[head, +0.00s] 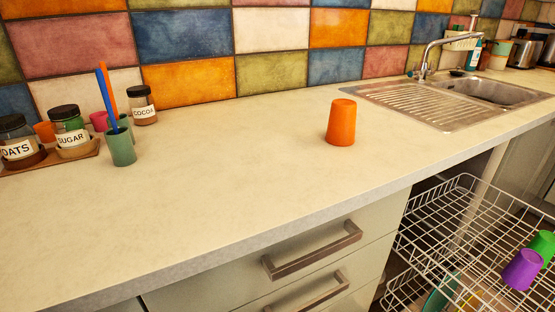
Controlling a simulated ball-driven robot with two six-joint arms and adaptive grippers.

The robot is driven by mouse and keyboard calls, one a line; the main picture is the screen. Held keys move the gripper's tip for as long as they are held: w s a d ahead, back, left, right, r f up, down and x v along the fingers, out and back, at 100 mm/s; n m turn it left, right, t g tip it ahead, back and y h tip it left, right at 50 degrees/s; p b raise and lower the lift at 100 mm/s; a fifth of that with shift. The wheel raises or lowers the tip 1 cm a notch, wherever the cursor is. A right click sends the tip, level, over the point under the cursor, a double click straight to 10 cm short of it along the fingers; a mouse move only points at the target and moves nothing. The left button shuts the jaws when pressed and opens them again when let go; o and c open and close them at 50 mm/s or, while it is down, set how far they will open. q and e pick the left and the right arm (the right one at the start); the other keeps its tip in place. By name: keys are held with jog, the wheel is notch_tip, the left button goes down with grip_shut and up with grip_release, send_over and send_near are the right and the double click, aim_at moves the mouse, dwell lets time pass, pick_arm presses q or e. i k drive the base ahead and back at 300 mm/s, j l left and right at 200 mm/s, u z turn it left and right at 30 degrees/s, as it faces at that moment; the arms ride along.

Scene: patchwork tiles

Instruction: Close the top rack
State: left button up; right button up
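The top rack (447,192) is a white wire basket at the lower right, below the worktop edge. It stands pulled out from the opening under the counter, and the picture's right edge cuts it off. A purple cup (522,270) and a bright green cup (543,246) appear to be in it, near its right part. Neither of my grippers is in view.
A lower wire rack (392,296) also shows, holding a green dish (440,293). Drawers with bar handles (312,251) are left of the racks. An orange cup (341,122) stands upside down on the mostly clear worktop (220,170). The sink (455,100) is behind.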

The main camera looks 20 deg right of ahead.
aim_at(481, 308)
jog(key=z, duration=0.7)
